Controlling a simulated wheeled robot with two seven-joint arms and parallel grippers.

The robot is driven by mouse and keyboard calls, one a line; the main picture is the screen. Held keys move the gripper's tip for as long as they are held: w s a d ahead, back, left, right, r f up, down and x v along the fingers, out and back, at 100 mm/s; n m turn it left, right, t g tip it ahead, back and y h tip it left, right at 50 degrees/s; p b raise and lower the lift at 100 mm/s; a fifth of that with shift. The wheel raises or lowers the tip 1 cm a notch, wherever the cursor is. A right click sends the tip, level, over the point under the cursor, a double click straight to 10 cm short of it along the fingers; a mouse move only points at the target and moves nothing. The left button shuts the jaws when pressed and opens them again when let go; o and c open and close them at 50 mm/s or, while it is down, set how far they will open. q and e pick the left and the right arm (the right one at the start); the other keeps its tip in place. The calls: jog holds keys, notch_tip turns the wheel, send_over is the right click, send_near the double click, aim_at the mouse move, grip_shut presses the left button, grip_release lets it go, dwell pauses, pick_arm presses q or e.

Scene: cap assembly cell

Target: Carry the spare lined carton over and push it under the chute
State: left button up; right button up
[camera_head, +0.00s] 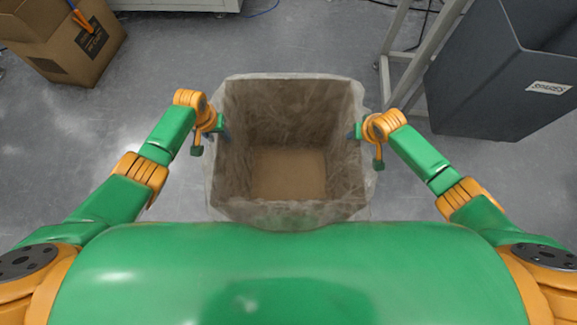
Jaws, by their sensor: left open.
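The lined carton (288,174) stands open and empty in front of my body, with a clear plastic liner folded over its rim. My green torso hides part of its near side. My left gripper (222,130) is open at the upper part of the carton's left wall. My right gripper (354,132) is at the right wall, at about the same height in the picture. The walls and liner hide parts of both grippers, and I cannot tell whether the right jaws are shut on the wall. I cannot make out a chute.
Another cardboard carton (72,52) with a dark label and an orange object stands at the upper left. A dark grey bin (480,85) labelled SPARES is at the right, beside a pale metal frame (412,58). Grey floor is clear left of the lined carton.

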pick_arm(q)
jog(key=shift+f, duration=0.15)
pick_arm(e)
jog(key=shift+f, duration=0.1)
pick_arm(q)
grip_shut()
pick_arm(e)
grip_shut()
jog(key=shift+w, duration=0.1)
dwell(0.9)
